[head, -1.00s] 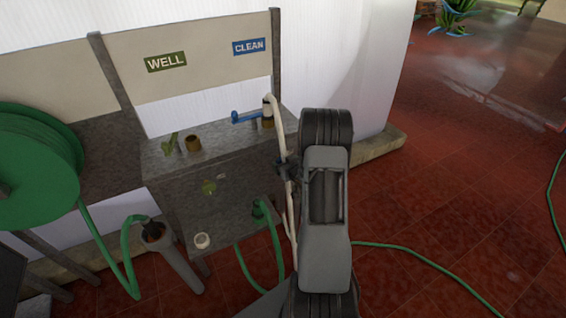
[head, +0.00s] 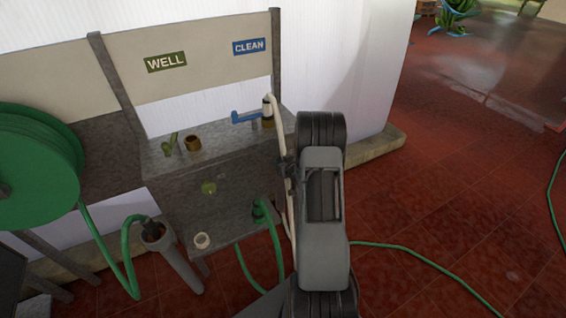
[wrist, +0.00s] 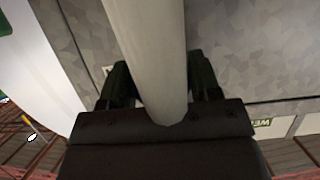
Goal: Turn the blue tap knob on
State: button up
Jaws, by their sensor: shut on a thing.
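The blue tap knob (head: 245,117) is a lever on top of the bench, under the CLEAN sign. It stands beside the brass fitting where the white hose (head: 277,113) ends. My gripper (head: 287,168) is below and right of the knob, apart from it. It is shut on the white hose. In the wrist view the hose (wrist: 150,55) runs as a thick pale cylinder between the two dark fingers (wrist: 163,88). The blue knob cannot be made out there. My arm hides the bench's right edge in the head view.
A green lever (head: 170,144) and brass fitting (head: 193,143) stand under the WELL sign (head: 165,62). Left are a green hose reel (head: 38,160) and a grey holder (head: 175,262) with a green hose. Open red tiled floor (head: 450,190) lies right, crossed by a thin green hose.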

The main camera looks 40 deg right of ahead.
jog(key=shift+d, duration=0.15)
jog(key=shift+c, duration=1)
jog(key=shift+f+b, duration=0.1)
jog(key=shift+b, duration=0.2)
